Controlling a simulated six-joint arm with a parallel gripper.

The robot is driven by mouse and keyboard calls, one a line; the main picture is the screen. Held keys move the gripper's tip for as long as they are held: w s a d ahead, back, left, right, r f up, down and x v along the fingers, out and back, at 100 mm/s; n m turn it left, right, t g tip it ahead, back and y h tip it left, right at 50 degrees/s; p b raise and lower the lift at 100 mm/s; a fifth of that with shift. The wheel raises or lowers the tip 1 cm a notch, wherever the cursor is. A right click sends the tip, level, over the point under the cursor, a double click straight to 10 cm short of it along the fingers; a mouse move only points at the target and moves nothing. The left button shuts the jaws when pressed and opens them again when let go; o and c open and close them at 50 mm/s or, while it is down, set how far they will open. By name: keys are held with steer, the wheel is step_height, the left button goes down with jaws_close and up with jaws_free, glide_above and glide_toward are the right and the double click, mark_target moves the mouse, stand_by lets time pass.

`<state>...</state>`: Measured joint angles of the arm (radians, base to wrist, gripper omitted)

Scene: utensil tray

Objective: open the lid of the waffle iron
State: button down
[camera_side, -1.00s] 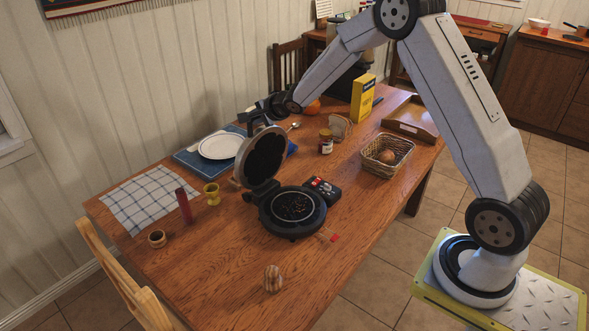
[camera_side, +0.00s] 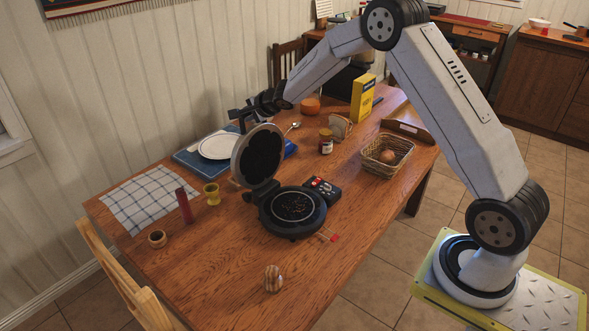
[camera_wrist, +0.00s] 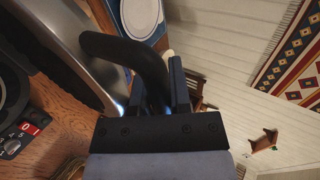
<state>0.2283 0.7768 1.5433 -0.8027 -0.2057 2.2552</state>
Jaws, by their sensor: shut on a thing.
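The black waffle iron (camera_side: 318,222) stands on the wooden table with its round lid (camera_side: 258,158) raised to about upright, tilted slightly back from the base. The lower plate (camera_side: 293,206) is exposed. In the wrist view the lid's silvery shell (camera_wrist: 100,52) is at the left. Its curved black handle (camera_wrist: 135,50) runs down between my gripper's fingers. My gripper (camera_side: 243,117) is at the top edge of the lid in the side view. In the wrist view my gripper (camera_wrist: 158,92) is shut on the handle; the grasped end is partly hidden.
Behind the lid are a white plate (camera_side: 217,146) and a blue placemat (camera_side: 189,160). A red cylinder (camera_side: 183,205) and a yellow-green cup (camera_side: 211,193) stand to the left. A jam jar (camera_side: 326,142) and basket (camera_side: 372,164) stand to the right. The front table area is mostly clear.

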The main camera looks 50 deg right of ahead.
steer(key=shift+s+f, duration=0.25)
steer(key=shift+f, duration=0.5)
steer(key=c, duration=0.6)
jaws_free()
steer(key=shift+r, duration=0.1)
steer(key=shift+w+r+v, duration=0.1)
steer(key=shift+r+v, duration=0.05)
steer(key=shift+v, duration=1.8)
steer(key=shift+w+r+v, duration=0.1)
steer(key=shift+r+v, duration=0.1)
steer(key=shift+v, duration=1.75)
